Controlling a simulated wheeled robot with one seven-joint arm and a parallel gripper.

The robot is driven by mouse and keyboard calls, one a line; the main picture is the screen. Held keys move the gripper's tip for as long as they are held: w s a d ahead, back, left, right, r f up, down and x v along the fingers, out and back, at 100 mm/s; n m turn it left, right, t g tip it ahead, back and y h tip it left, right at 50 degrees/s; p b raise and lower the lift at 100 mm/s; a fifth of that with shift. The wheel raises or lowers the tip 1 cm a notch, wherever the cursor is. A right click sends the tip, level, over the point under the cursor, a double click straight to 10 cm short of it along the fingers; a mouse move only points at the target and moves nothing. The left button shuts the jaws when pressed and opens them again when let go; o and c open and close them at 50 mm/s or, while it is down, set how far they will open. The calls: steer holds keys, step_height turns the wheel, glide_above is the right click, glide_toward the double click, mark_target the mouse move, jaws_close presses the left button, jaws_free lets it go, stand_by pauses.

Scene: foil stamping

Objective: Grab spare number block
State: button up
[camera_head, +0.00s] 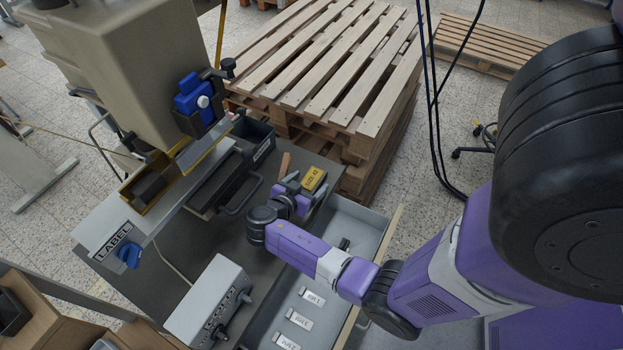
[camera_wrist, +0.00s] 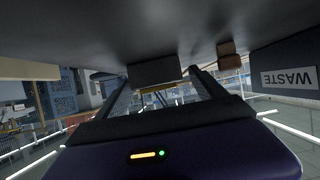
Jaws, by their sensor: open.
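A yellow block (camera_head: 314,179) with dark lettering, seemingly "SIZE 42", sits on the dark grey table (camera_head: 215,235) near its far right edge. I cannot tell whether it is the spare number block. My gripper (camera_head: 297,194) is low over the table, right beside the near side of this block, pointing towards it. Its fingers are apart. In the wrist view a dark grey block face (camera_wrist: 155,72) shows between the fingers of my gripper (camera_wrist: 162,84). I cannot tell whether the fingers touch it.
A small brown wooden piece (camera_head: 284,165) lies left of the block. A waste bin (camera_wrist: 289,75) stands behind. The stamping machine (camera_head: 130,60) is at left, a grey control box (camera_head: 208,297) in front. An open drawer (camera_head: 362,222) holds white labelled pieces (camera_head: 299,320). Pallets (camera_head: 330,65) stand beyond.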

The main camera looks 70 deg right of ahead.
steer(key=shift+s+d+f, duration=0.1)
steer(key=shift+d+f, duration=0.05)
steer(key=shift+d, duration=0.15)
jaws_close()
steer(key=shift+r, duration=0.3)
